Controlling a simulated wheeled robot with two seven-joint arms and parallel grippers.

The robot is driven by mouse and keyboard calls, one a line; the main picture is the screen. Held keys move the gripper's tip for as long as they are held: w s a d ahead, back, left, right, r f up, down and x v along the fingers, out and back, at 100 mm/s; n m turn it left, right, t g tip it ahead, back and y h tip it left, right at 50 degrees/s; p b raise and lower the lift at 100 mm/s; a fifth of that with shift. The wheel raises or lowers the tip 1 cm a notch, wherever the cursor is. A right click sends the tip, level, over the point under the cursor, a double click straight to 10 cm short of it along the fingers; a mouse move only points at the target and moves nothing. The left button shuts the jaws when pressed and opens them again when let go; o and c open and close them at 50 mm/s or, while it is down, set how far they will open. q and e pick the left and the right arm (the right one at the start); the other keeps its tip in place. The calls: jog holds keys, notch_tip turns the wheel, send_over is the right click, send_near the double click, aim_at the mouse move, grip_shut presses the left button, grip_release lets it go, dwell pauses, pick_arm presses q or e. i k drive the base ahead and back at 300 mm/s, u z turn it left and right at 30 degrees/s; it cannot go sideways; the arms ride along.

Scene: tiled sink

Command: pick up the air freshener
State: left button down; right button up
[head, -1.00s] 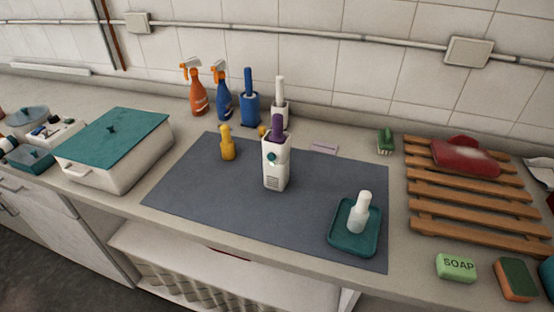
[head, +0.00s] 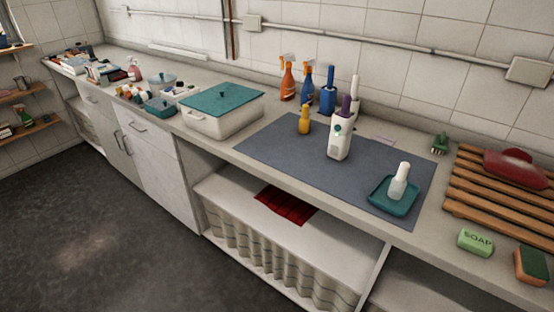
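A white upright device (head: 340,142) with a small green round mark stands on the grey mat on the counter; it looks like the air freshener. A purple piece (head: 346,108) shows at its top; I cannot tell whether it is part of the device or stands behind it. A small yellow bottle (head: 304,120) stands to its left. A white bottle (head: 398,184) stands in a teal tray (head: 376,200) to its right. Neither of my grippers is in view.
Spray bottles, one orange (head: 288,84) and one blue (head: 307,86), and a blue brush holder (head: 328,100) stand behind the mat (head: 270,152). A teal-lidded white box (head: 224,124) is left. A wooden rack (head: 480,205), soap (head: 475,242) and a sponge (head: 531,265) are right.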

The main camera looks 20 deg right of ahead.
aim_at(339, 142)
jog(key=z, duration=0.45)
jog(key=k, duration=0.2)
jog(key=u, duration=1.35)
jog(key=i, duration=1.6)
jog(key=z, duration=1.65)
jog(key=i, duration=0.7)
jog(key=z, duration=0.65)
